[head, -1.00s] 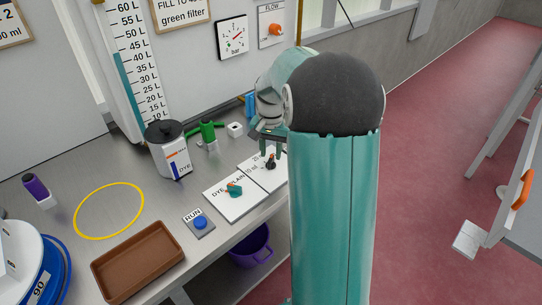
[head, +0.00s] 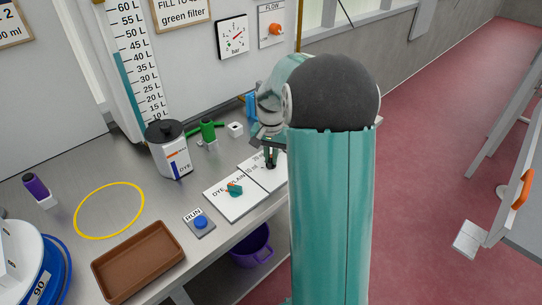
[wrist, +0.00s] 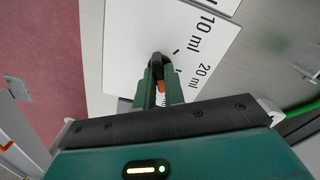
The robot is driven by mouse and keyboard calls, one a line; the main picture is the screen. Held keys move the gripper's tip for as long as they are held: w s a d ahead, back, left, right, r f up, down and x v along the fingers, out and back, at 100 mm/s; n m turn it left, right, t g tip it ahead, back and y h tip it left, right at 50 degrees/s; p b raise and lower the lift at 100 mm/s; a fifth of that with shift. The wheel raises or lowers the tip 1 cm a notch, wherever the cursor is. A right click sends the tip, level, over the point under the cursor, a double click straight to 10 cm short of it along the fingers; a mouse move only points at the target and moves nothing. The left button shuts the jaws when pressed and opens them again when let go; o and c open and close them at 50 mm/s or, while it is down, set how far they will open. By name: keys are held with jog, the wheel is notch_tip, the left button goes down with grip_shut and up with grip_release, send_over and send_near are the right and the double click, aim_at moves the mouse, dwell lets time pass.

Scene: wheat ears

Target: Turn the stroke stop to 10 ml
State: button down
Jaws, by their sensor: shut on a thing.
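The stroke stop is a small dark knob (wrist: 157,59) with an orange mark, on a white plate (wrist: 125,50) labelled "10 ml" and "20 ml". In the wrist view my gripper (wrist: 160,80) has its two green fingers on either side of the knob, shut on it. The orange mark shows between the fingers, and part of the knob is hidden by them. The "10 ml" label is at the top of that view and "20 ml" is lower right. In the head view my gripper (head: 271,150) is down over the knob, which is mostly hidden there.
Left of the plate is the DYE/PLAIN plate with a teal knob (head: 235,189). The blue RUN button (head: 200,222), dye canister (head: 168,150), green valve (head: 209,130) and brown tray (head: 138,262) share the bench. A purple bucket (head: 250,246) is below the bench edge.

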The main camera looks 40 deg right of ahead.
jog(key=shift+n, duration=0.3)
jog(key=n, duration=1.2)
jog(key=shift+n, duration=0.3)
jog(key=n, duration=1)
jog(key=shift+n, duration=0.3)
jog(key=c, duration=1.5)
grip_release()
